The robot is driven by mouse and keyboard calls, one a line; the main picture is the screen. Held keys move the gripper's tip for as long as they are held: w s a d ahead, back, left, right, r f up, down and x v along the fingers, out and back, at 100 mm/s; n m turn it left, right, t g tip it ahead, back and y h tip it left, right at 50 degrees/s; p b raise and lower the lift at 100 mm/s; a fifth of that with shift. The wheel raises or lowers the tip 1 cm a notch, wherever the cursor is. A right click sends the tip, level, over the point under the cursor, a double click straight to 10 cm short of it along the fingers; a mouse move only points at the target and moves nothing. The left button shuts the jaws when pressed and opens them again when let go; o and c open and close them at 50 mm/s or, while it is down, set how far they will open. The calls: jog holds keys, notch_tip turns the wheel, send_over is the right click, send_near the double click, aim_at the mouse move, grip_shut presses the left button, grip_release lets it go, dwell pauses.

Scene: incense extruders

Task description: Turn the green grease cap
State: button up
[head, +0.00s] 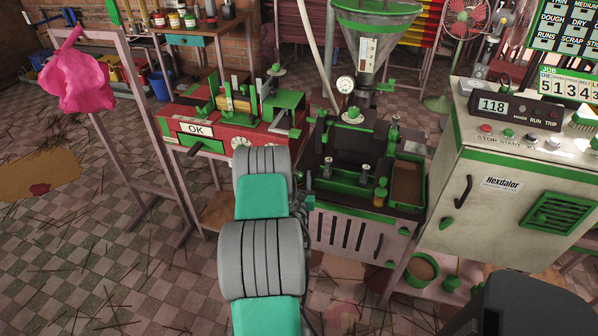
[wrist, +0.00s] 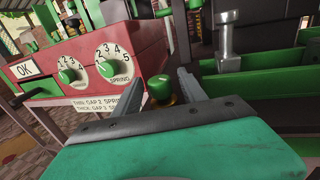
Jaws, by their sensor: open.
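The green grease cap (wrist: 160,86) is a small rounded green knob on a brass-coloured base, in the middle of the wrist view. My gripper (wrist: 161,77) is open, with one grey finger to the left of the cap and one to the right. Gaps show between the cap and both fingers at its visible top. The lower part of the cap's base is hidden behind my gripper's body. In the head view my arm covers the spot, and I cannot make out the cap or fingertips there.
A red machine with an OK sign (head: 194,129) and numbered spring dials (wrist: 114,64) stands to the left. To the right are a metal post (wrist: 228,45) and a green-edged tray (head: 407,180). A pale control cabinet (head: 500,210) stands further right.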

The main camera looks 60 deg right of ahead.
jog(key=shift+d, duration=0.2)
grip_shut()
dwell(0.5)
jog(key=shift+w, duration=0.1)
